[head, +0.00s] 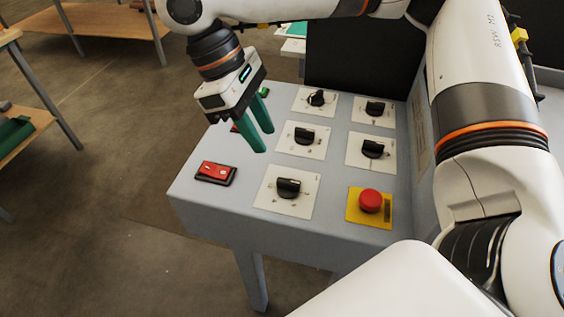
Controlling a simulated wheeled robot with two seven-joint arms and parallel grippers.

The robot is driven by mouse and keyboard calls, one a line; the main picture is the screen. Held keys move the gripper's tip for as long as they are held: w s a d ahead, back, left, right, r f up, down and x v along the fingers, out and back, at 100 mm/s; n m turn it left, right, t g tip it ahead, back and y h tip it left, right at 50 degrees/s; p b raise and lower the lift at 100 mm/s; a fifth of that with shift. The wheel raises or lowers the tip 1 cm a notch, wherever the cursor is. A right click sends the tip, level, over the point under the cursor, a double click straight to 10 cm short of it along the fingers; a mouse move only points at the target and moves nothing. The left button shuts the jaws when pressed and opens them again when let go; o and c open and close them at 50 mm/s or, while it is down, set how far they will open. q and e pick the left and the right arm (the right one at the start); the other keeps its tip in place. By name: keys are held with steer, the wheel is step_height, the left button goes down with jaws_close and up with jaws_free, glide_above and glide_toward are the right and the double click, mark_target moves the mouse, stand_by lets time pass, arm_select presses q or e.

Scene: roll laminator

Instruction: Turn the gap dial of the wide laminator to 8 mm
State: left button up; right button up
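The laminator's grey control panel (222,185) carries several black rotary dials on white plates. They are a front dial (288,188), two middle dials (304,136) and (373,149), and two rear dials (316,98) and (375,108). Their labels are too small to read, so I cannot tell which is the gap dial or its setting. My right gripper (263,141) has two green fingers pointing down, spread apart with nothing between them. It is above the panel's left part, left of the middle-left dial and apart from it. My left gripper is not in view.
A red emergency button (370,200) on a yellow plate sits at the front right of the panel. A red rocker switch (215,172) is at the front left. Green and red controls are partly hidden behind the gripper. Wooden benches (95,18) stand at the left.

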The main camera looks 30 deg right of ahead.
mark_target(288, 181)
steer(key=x, duration=1)
steer(key=shift+s+d+f, duration=0.1)
steer(key=shift+d+f, duration=0.05)
steer(key=shift+f, duration=0.15)
jaws_close()
